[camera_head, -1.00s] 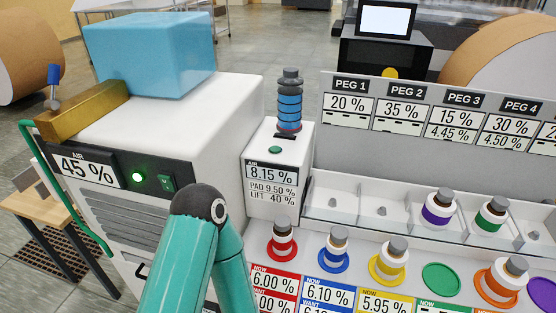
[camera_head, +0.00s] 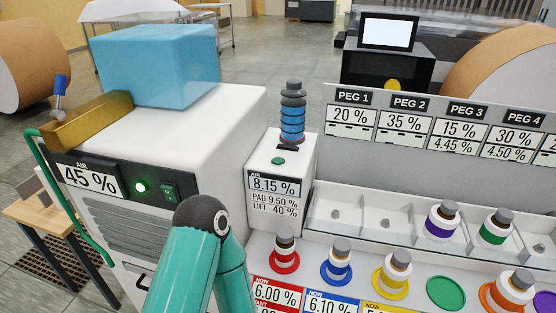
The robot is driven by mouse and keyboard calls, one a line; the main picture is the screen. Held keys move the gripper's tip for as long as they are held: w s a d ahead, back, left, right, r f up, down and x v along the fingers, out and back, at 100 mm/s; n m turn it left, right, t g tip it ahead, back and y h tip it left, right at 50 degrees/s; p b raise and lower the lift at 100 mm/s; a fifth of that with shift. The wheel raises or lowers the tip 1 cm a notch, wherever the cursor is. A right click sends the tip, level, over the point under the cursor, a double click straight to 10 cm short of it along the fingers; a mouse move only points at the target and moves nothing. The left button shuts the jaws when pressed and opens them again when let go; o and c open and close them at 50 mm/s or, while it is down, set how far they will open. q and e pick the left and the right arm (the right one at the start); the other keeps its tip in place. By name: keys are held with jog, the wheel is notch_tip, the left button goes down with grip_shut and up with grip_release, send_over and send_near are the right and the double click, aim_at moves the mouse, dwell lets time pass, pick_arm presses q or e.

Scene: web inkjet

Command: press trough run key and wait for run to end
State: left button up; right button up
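No key in view is labelled as the trough run key. A green round button (camera_head: 278,161) sits on top of a white box (camera_head: 263,160) with an 8.15 % display and a blue-and-grey stacked column (camera_head: 292,112). A yellow button (camera_head: 393,85) shows on the black unit at the back, below its blank pale screen (camera_head: 386,32). A green rocker switch (camera_head: 169,191) and a lit green lamp (camera_head: 140,187) are on the air machine's panel, which reads 45 %. One teal arm of mine rises at bottom centre. Neither gripper is in view.
A blue box (camera_head: 160,65) and a brass block (camera_head: 87,118) sit on the white machine. Small bottles with coloured collars stand on the front ledge and in the shelf's trough (camera_head: 380,212). A peg board (camera_head: 480,110) stands behind. A green disc (camera_head: 445,292) has no bottle.

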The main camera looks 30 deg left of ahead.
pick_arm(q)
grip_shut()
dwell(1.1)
